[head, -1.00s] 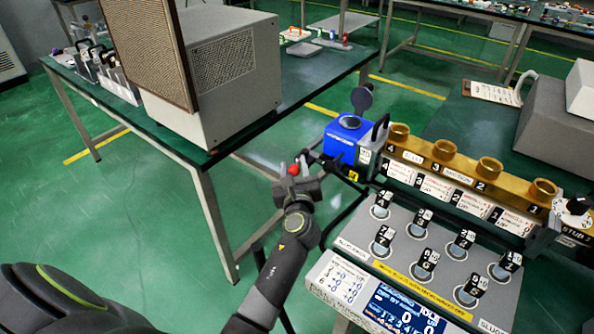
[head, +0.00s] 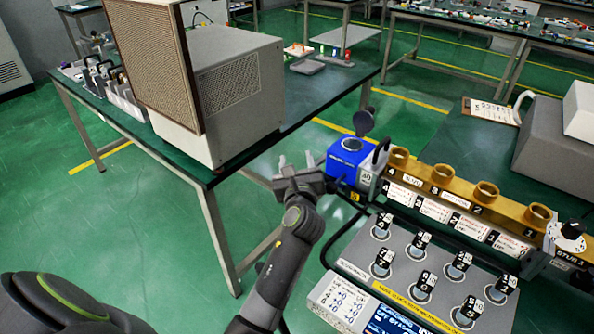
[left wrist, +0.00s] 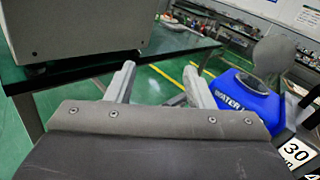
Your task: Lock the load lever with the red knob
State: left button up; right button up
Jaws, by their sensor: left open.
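My left gripper (head: 296,164) is open and empty, just left of the blue water unit (head: 345,163) at the end of the brass rail. In the left wrist view the two fingers (left wrist: 158,76) are spread with only floor and table edge between them. The blue unit, marked WATER, stands right of them (left wrist: 248,108), apart from the right finger. I cannot make out the load lever or its red knob in either current view; the gripper may hide them. My right gripper is not in view.
A brass rail (head: 446,181) with several open sockets runs right from the blue unit. Below it is a grey panel (head: 403,245) with numbered slugs. A beige cabinet (head: 225,95) stands on the green table at left. Open floor lies between the table and panel.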

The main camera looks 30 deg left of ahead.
pick_arm(q)
jog(key=shift+r, duration=0.4)
